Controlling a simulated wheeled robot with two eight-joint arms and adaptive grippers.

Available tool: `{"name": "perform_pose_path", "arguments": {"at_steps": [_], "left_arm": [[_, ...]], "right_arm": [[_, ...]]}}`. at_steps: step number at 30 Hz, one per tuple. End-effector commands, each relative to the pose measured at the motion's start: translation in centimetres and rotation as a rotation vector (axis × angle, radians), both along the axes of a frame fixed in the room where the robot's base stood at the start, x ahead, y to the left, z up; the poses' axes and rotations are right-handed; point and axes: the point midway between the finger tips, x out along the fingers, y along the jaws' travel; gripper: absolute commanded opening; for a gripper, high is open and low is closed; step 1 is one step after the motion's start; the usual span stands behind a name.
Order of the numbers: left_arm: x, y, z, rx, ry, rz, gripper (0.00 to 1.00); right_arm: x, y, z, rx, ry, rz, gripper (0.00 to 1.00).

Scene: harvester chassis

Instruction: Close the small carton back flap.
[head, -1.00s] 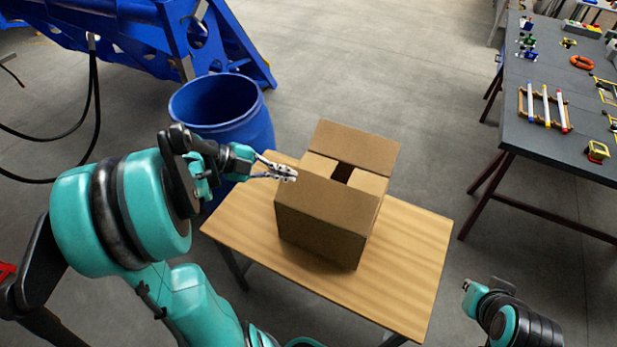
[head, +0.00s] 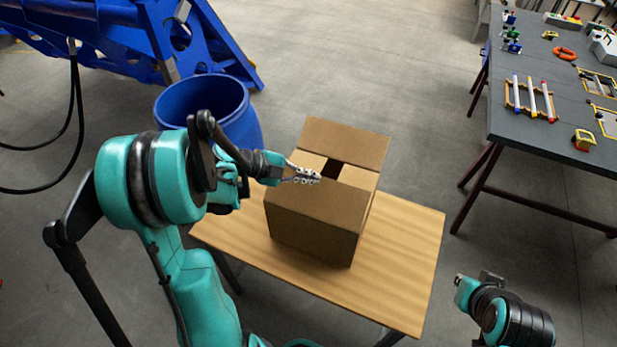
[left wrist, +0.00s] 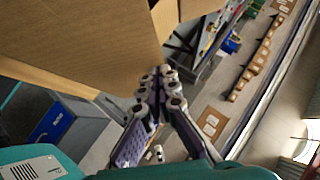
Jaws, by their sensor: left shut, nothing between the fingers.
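The small carton (head: 312,232) stands on a wooden table. Its back flap (head: 346,144) stands up, leaning away at the far side. The side flaps (head: 353,177) lie folded inward, with a dark gap between them. The near flap (head: 325,203) is angled along the front edge. My left gripper (head: 316,178) is shut and empty, above the carton's top on the near side of the back flap. In the left wrist view its fingers (left wrist: 160,85) are together beside a large brown cardboard panel (left wrist: 85,40). My right arm shows at lower right; its fingers are not visible.
A blue drum (head: 210,105) stands behind the left of the wooden table (head: 405,265). A dark workbench (head: 560,150) with tools is at the right. A blue metal frame (head: 150,40) is at the back left. The tabletop right of the carton is clear.

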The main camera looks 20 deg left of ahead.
Motion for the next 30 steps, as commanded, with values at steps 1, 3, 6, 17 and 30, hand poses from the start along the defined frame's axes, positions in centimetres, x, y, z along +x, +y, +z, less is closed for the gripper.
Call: {"name": "perform_pose_path", "arguments": {"at_steps": [1,3,6,17,30], "left_arm": [[0.0,0.0,0.0,0.000,0.000,0.000,0.00],[0.0,0.0,0.0,0.000,0.000,0.000,0.00],[0.0,0.0,0.0,0.000,0.001,0.000,0.00],[0.7,0.0,-0.4,-0.001,0.072,-0.002,0.00],[3.5,0.1,-3.4,-0.007,0.274,-0.001,0.00]], "right_arm": [[0.0,0.0,0.0,0.000,0.000,0.000,0.00],[0.0,0.0,0.0,0.000,0.000,0.000,0.00],[0.0,0.0,0.0,0.000,0.000,0.000,0.00],[0.0,0.0,-0.1,0.000,0.000,0.000,0.00],[0.0,0.0,-2.2,0.000,0.000,0.000,0.00]]}}
